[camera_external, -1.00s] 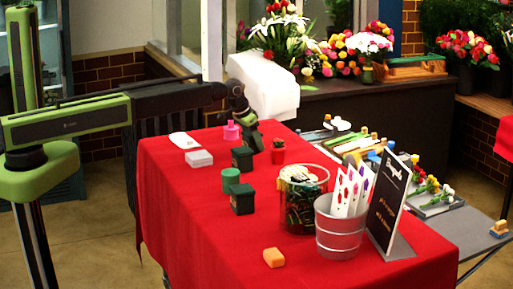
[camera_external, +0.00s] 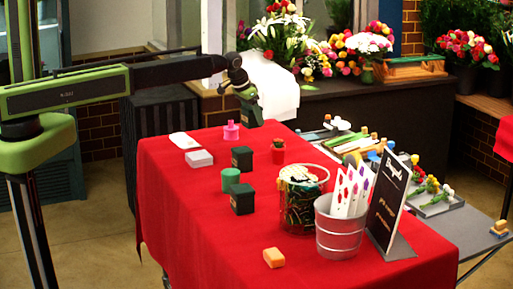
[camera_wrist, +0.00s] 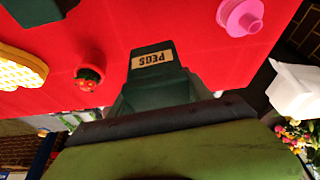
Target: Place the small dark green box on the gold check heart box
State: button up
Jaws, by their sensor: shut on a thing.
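The small dark green box, with a pale "PEGS" label, (camera_wrist: 158,72) is held in my gripper and shows in the middle of the wrist view. My gripper (camera_external: 250,104) is raised above the far part of the red table, shut on this box; in the outside view its dark shape blends with the jaws. The gold check heart box (camera_wrist: 18,70) is cut off at the left edge of the wrist view, apart from the held box. In the outside view a yellow patch (camera_external: 308,170) at the glass jar may be part of it.
A red plant pot (camera_external: 278,152), a pink pot-like piece (camera_external: 231,131), two dark green boxes (camera_external: 242,158) (camera_external: 242,201), a green cylinder (camera_external: 230,180) and a glass jar (camera_external: 302,215) stand on the table. A metal bucket (camera_external: 341,236) and black sign (camera_external: 388,200) stand in front.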

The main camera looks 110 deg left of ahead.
dwell(0.3)
jog(key=shift+s+f+n, duration=0.1)
jog(key=shift+s+n, duration=0.3)
jog(key=shift+n, duration=0.5)
jog(key=w+d+r+m+p, duration=0.1)
jog(key=w+d+r+p, duration=0.1)
jog(key=w+d, duration=0.8)
jog(key=w+d+r+m+p, duration=0.15)
jog(key=w+d, duration=0.45)
jog(key=d, duration=0.8)
jog(key=w+d+r+m+p, duration=0.1)
jog(key=w+d+r+p, duration=0.1)
jog(key=w+d, duration=0.85)
jog(key=shift+n, duration=0.25)
jog(key=a+f+b, duration=0.2)
jog(key=a, duration=0.1)
jog(key=s+a+f+b, duration=0.1)
jog(key=a+f+b, duration=0.1)
jog(key=a, duration=0.1)
jog(key=a+f+b, duration=0.2)
jog(key=a+b, duration=0.1)
jog(key=shift+s+a+f, duration=0.15)
jog(key=shift+a+f, duration=0.15)
jog(key=shift+a, duration=0.45)
notch_tip(320, 180, down, 4)
jog(key=b, duration=0.4)
jog(key=shift+f, duration=0.25)
jog(key=o, duration=1.5)
jog(key=shift+r, duration=0.1)
jog(key=shift+c, duration=0.2)
